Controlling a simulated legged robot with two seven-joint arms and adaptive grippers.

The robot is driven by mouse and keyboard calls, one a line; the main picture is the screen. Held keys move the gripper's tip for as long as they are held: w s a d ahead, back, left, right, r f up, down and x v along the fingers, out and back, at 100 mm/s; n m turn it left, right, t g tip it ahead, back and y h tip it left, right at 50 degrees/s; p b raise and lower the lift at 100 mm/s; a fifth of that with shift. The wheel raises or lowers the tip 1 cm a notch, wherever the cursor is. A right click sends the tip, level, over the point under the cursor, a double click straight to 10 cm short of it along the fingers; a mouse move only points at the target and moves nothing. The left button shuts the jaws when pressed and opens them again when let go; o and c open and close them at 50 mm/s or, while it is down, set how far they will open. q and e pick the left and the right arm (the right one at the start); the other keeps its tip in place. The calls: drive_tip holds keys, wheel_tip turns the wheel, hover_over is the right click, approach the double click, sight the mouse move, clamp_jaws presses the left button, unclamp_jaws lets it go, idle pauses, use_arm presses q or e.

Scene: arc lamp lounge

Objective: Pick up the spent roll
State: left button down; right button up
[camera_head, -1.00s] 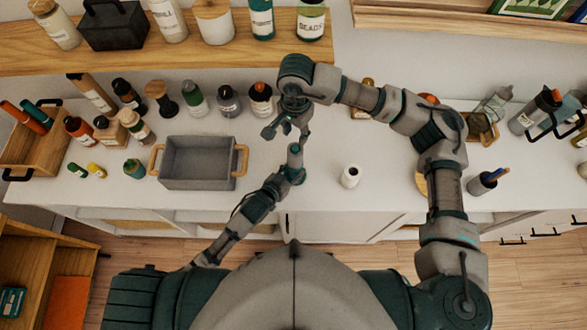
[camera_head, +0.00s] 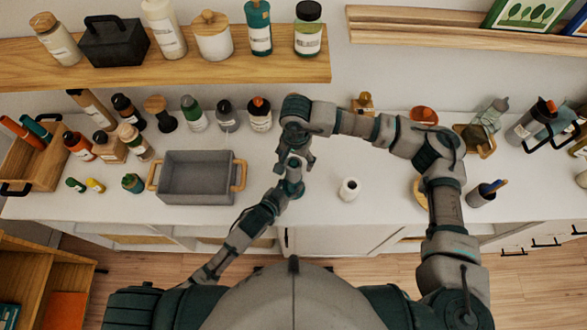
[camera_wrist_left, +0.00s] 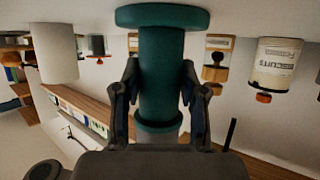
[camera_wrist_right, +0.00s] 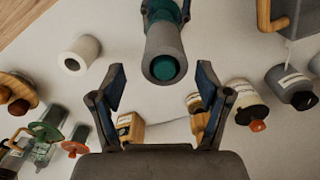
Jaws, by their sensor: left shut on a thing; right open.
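A grey tube, which looks like the spent roll (camera_wrist_right: 165,45), sits on the end of a teal flanged holder (camera_wrist_right: 162,10); teal shows inside its bore. My left gripper (camera_wrist_left: 158,95) is shut around the teal holder (camera_wrist_left: 162,70); I cannot tell whether its base touches the counter. My right gripper (camera_head: 300,155) is open above the tube's end; in the right wrist view the tube lies just beyond the open, empty fingers (camera_wrist_right: 161,72). A white roll (camera_head: 349,189) stands apart on the counter.
A grey bin with wooden handles (camera_head: 196,177) stands left of the holder. Several bottles line the counter's back, including one with an orange cap (camera_head: 259,114). A pen cup (camera_head: 482,195) stands at the right. The counter around the white roll is clear.

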drive_tip(key=f, duration=0.6)
drive_tip(key=shift+a+f, duration=0.1)
drive_tip(key=shift+a, duration=0.2)
drive_tip(key=c, duration=1)
